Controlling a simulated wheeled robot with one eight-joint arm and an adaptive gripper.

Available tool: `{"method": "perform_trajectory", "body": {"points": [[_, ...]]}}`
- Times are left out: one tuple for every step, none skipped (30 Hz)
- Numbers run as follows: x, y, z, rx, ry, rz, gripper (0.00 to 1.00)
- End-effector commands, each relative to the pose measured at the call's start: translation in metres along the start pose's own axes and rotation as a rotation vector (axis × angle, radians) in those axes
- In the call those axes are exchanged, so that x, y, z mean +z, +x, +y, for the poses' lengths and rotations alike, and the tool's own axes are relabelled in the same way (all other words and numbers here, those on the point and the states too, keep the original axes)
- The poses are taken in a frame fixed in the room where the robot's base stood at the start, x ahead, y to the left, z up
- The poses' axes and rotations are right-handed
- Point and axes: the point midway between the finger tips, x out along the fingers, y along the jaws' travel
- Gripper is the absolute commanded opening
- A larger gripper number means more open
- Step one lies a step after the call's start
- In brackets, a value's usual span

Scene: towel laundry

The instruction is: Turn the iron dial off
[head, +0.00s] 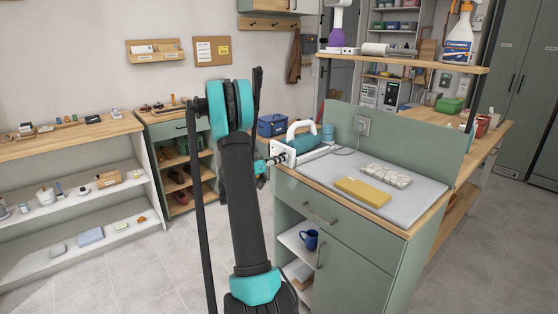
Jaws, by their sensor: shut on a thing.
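The iron (325,139), teal and white with a white handle, is on the left end of the green cabinet's worktop. Its white end plate (283,153) faces left, toward my arm. My gripper (272,162) is small in the head view and partly hidden behind my black and teal arm. Its tip meets that end plate at the worktop's left edge, shut on the iron's dial. The dial itself is covered by the gripper, so its setting cannot be read.
A grey pad (415,190) on the worktop carries a folded yellow cloth (362,192) and a pale lumpy item (384,174). A blue mug (311,239) stands on the shelf below. Floor (120,280) at left is clear.

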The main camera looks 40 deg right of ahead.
Motion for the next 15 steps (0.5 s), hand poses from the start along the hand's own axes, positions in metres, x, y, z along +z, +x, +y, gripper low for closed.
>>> {"method": "perform_trajectory", "body": {"points": [[0.0001, -0.0003, 0.0002, 0.0, -0.042, 0.0, 0.02], [0.0001, -0.0003, 0.0002, 0.0, -0.07, 0.0, 0.02], [0.0001, -0.0003, 0.0003, 0.0, -0.109, 0.0, 0.02], [0.0001, -0.0003, 0.0003, 0.0, -0.138, 0.0, 0.02], [0.0001, -0.0003, 0.0004, 0.0, -0.166, 0.0, 0.02], [0.0001, -0.0003, 0.0005, 0.0, -0.205, 0.0, 0.02], [0.0001, -0.0003, 0.0005, 0.0, -0.233, 0.0, 0.02], [0.0001, -0.0004, 0.0006, 0.0, -0.261, 0.0, 0.02], [0.0, -0.0003, 0.0006, 0.0, -0.3, 0.0, 0.02], [0.0, -0.0004, 0.0006, 0.0, -0.328, 0.0, 0.02], [0.0, -0.0004, 0.0007, 0.0, -0.356, 0.0, 0.02], [0.0, -0.0004, 0.0008, 0.0, -0.395, 0.0, 0.02], [-0.0001, -0.0004, 0.0008, 0.0, -0.423, 0.0, 0.02], [-0.0001, -0.0004, 0.0008, -0.001, -0.451, 0.0, 0.02], [-0.0001, -0.0004, 0.0009, 0.0, -0.49, 0.0, 0.02]]}}
